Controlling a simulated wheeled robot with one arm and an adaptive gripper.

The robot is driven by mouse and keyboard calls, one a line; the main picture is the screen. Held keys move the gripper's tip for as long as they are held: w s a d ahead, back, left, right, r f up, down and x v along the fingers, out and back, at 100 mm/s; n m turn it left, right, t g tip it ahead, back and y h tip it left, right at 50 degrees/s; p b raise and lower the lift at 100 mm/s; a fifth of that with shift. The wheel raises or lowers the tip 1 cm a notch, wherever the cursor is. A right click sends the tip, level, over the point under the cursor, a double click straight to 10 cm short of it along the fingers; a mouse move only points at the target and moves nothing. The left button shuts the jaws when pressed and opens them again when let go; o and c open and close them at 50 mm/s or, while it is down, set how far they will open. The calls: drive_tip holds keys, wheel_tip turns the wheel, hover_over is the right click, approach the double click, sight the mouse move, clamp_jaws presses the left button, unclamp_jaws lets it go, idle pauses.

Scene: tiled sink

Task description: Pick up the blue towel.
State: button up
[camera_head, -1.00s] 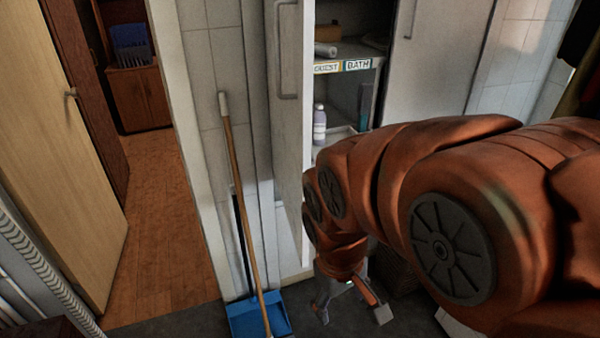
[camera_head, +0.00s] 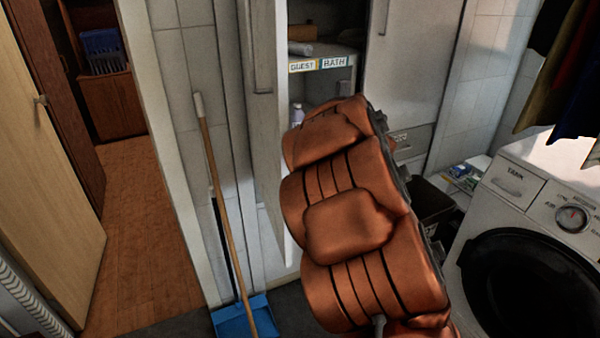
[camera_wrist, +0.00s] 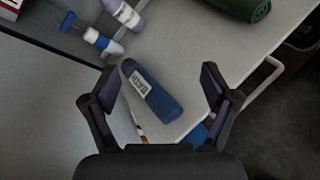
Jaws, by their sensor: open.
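In the wrist view, a long blue object (camera_wrist: 160,98) with rounded ends and a pale label lies on a light grey shelf surface (camera_wrist: 190,50). I cannot tell for sure whether it is the blue towel or a bottle. My gripper (camera_wrist: 158,80) is open and empty, its two fingers on either side of the blue object in the picture. How far the fingers are above it is unclear. In the head view, my arm hides my gripper and the lower part of the cupboard.
A green roll (camera_wrist: 240,8) and several bottles, one white and blue (camera_wrist: 100,40), are on the shelf. The open cupboard has a labelled shelf edge (camera_head: 318,65). A broom handle (camera_head: 222,190) and blue dustpan (camera_head: 230,324) stand left. A washing machine (camera_head: 515,185) is right.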

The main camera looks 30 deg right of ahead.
drive_tip(key=w+a+f+n+y, duration=0.1)
drive_tip(key=f+n+y, duration=0.1)
drive_tip(key=f+n, duration=0.1)
drive_tip(key=a+f+n+t+y, duration=0.1)
drive_tip(key=f+n+y, duration=0.1)
drive_tip(key=f+n, duration=0.1)
drive_tip(key=w+a+f+n+y, duration=0.1)
drive_tip(key=a+f+n+y, duration=0.1)
drive_tip(key=f+n+y, duration=0.1)
drive_tip(key=shift+w+a+f+n+t, duration=0.1)
drive_tip(key=shift+w+n+t, duration=0.25)
drive_tip(key=shift+n, duration=0.35)
drive_tip(key=shift+x, duration=1.25)
drive_tip(key=shift+w+a+f+p, duration=0.25)
drive_tip(key=shift+w+f+p, duration=0.2)
drive_tip(key=shift+w, duration=0.15)
drive_tip(key=shift+w+a+f+p, duration=0.35)
drive_tip(key=shift+w+f, duration=0.1)
drive_tip(key=shift+w, duration=0.2)
drive_tip(key=shift+p+x, duration=0.3)
drive_tip(key=shift+x, duration=0.75)
drive_tip(key=shift+d+f, duration=0.1)
drive_tip(key=shift+d, duration=0.05)
drive_tip(key=c, duration=1.3)
